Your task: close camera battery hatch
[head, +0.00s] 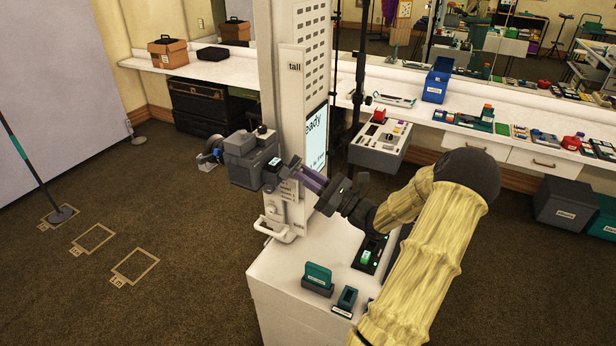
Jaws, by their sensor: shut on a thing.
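The dark grey camera (241,160) is mounted at the left side of a tall white column, with its lens pointing left. A small flap with a pale, lit face at the camera's lower right side looks like the battery hatch (271,163). Its angle is too small to judge. My gripper (284,170) reaches in from the right, past the column's front. Its fingertips are at the hatch and shut on it. The fingers partly cover the hatch and the camera's right side.
The white column (290,90) stands close behind my gripper, with a screen (316,140) on its side. A white handle (270,228) sticks out below the camera. The white cabinet top (290,265) holds several small devices, including a teal one (318,276). Open carpet lies left.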

